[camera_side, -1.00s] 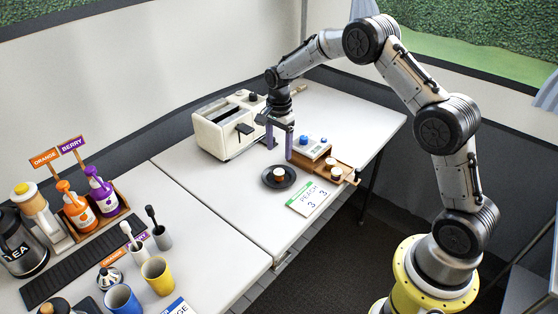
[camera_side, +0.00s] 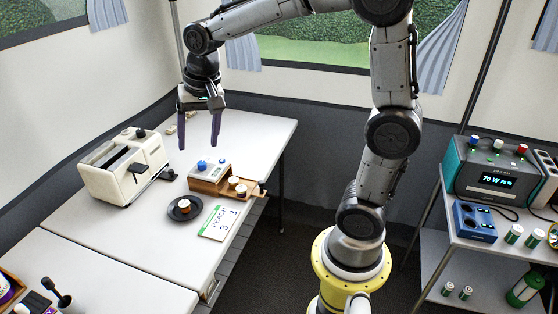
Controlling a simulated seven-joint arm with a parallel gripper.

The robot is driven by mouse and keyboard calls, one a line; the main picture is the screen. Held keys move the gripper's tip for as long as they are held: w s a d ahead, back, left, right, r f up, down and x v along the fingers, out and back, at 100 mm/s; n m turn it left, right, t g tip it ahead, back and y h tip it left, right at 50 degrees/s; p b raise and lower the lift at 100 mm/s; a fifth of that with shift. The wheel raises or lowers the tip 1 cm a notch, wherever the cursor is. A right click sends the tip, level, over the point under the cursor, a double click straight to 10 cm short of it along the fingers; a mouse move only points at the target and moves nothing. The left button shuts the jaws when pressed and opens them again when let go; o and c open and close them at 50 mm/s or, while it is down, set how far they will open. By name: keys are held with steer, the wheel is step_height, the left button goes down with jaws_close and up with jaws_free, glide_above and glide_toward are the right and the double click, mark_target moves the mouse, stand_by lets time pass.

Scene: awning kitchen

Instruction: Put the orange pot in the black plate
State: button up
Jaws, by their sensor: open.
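The black plate (camera_side: 172,214) lies on the white table, left of the peach card. A small pot (camera_side: 184,206) with a pale top and an orange-brown side stands upright inside it, near its middle. It looks like the orange pot, though it is small in the picture. My gripper (camera_side: 198,146) is open and empty, with its two purple fingers pointing down. It hangs above the table, behind the plate and apart from the pot.
A wooden stand (camera_side: 208,186) with a small display and knobs sits right of the plate; two small pots (camera_side: 237,184) are on its tray. A white toaster (camera_side: 123,168) stands left. The peach card (camera_side: 219,219) lies in front. The back of the table is mostly clear.

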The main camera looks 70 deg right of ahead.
steer(key=s+a+n+t, duration=0.2)
steer(key=s+n, duration=0.7)
steer(key=s, duration=1)
steer(key=shift+s+a+r+t, duration=0.2)
steer(key=shift+s+a+t, duration=0.15)
steer(key=shift+a, duration=0.4)
